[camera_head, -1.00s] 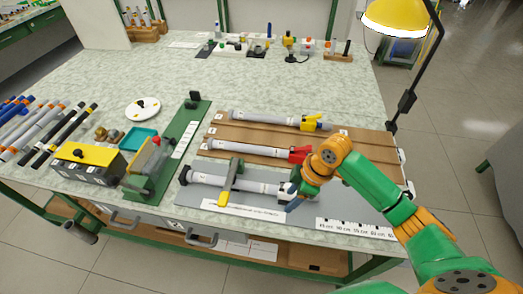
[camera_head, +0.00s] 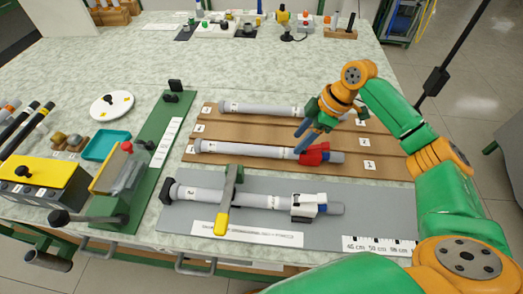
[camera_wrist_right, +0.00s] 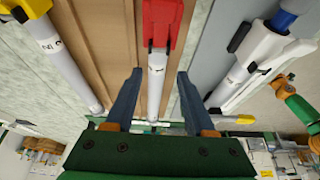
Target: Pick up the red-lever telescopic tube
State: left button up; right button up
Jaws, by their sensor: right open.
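The red-lever telescopic tube (camera_head: 245,150) lies in the front row of the brown wooden rack, its red lever (camera_head: 316,154) toward the right end. My right gripper (camera_head: 303,133) is open and empty, close to this lever and above the tube. In the right wrist view the tube (camera_wrist_right: 156,82) runs between the two spread blue fingers (camera_wrist_right: 157,100), with the red lever (camera_wrist_right: 162,22) beyond them; no contact shows. My left gripper is not in view.
Behind lies another grey tube (camera_head: 262,109), its right end hidden by my gripper. In front, a white-lever tube (camera_head: 255,201) lies on a grey mat (camera_head: 300,234) under a yellow-tipped clamp bar (camera_head: 228,200). A green fixture (camera_head: 150,160) stands left.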

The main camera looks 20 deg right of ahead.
aim_at(289, 150)
jog(key=x, duration=0.6)
jog(key=shift+w+f+p, duration=0.2)
jog(key=shift+f+p, duration=0.1)
jog(key=shift+p, duration=0.05)
jog(key=c, duration=0.7)
jog(key=shift+c, duration=0.2)
jog(key=shift+r, duration=0.15)
